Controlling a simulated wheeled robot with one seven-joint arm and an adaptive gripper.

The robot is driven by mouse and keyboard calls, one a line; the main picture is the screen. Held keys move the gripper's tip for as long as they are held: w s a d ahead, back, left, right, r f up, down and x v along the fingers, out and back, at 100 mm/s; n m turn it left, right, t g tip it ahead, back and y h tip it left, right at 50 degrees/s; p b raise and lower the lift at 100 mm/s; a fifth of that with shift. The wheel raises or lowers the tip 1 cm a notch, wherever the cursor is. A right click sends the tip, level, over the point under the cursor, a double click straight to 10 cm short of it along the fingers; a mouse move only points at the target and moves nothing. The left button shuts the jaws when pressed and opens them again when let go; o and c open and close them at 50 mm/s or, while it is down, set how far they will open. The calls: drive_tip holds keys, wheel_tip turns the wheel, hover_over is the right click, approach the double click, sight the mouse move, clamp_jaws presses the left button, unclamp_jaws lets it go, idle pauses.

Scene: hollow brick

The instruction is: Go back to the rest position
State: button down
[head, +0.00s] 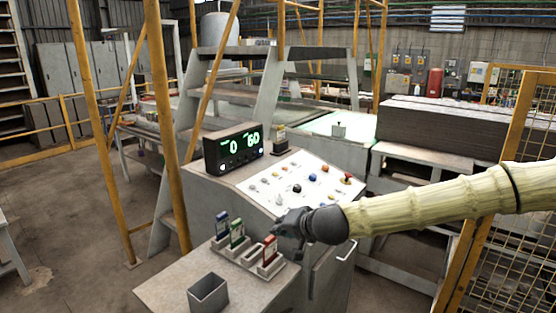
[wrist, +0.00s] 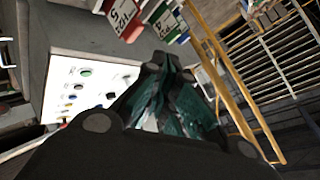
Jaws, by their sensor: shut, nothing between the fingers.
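My gripper (head: 284,228) is dark and hangs at the end of my arm, which comes in from the right in a pale ribbed sleeve. It is in front of the white control panel (head: 268,190), above and close to the red card (head: 269,250) in the holder. In the wrist view the fingers (wrist: 168,68) are shut with nothing held. The panel (wrist: 62,80) shows at the left there, and the red (wrist: 122,18) and green (wrist: 166,22) cards show at the top.
Blue (head: 222,224) and green (head: 237,233) cards stand left of the red one. An open grey box (head: 208,292) sits on the front ledge. A display (head: 234,147) reads 0 and 60. A yellow mesh fence (head: 500,235) is at the right. Open floor lies left.

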drive_tip(key=s+d+f+g+h+b, duration=0.1)
drive_tip(key=s+f, duration=0.5)
drive_tip(key=f, duration=0.5)
drive_tip(key=s+d+f+n+g+h+b, duration=0.1)
drive_tip(key=s+f+g, duration=0.1)
drive_tip(key=s+f, duration=0.65)
drive_tip(key=s+f+g+b, duration=0.1)
drive_tip(key=s+f, duration=0.4)
drive_tip(key=f, duration=0.8)
drive_tip(key=s+d+f+n+g+h+b, duration=0.15)
drive_tip(key=s+d+f, duration=0.25)
drive_tip(key=s+f, duration=0.4)
drive_tip(key=s+d+f+g+h+b, duration=0.1)
drive_tip(key=s+d+f+g, duration=0.1)
drive_tip(key=s+d+f, duration=0.6)
drive_tip(key=s+d+f+g+h+b, duration=0.1)
drive_tip(key=s+d, duration=0.3)
drive_tip(key=s, duration=0.4)
drive_tip(key=s+d+f+g+h+b, duration=0.1)
drive_tip(key=s+d, duration=0.3)
drive_tip(key=s, duration=0.4)
drive_tip(key=shift+s+f, duration=0.35)
drive_tip(key=shift+f, duration=0.05)
drive_tip(key=shift+n, duration=0.25)
